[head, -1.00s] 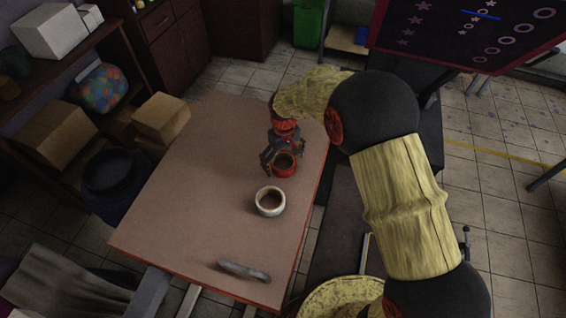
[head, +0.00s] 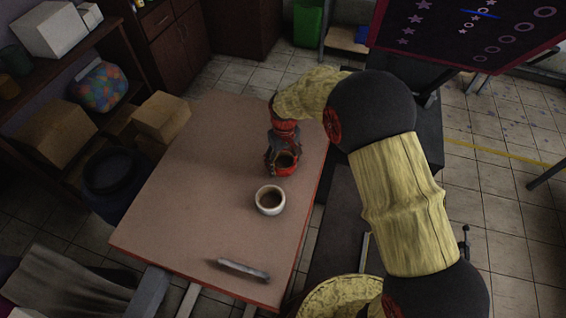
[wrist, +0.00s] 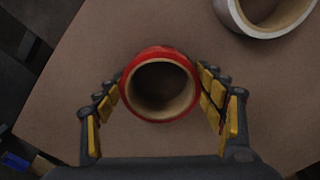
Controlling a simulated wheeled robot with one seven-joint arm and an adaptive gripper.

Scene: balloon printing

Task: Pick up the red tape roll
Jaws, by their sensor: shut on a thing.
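The red tape roll (head: 284,169) is on the table below my gripper in the head view, its open hole facing up. In the wrist view the red tape roll (wrist: 160,53) sits between the two fingers, with their yellow pads against its left and right sides. My gripper (wrist: 165,88) is shut on the roll; it also shows in the head view (head: 283,158), over the roll. Whether the roll touches the table or is slightly raised, I cannot tell.
A white tape roll (head: 257,202) lies on the table in front of the red one. A grey-handled tool (head: 244,271) lies near the table's front edge. The table's (head: 185,190) left side is clear. Shelves with boxes (head: 161,117) stand to the left.

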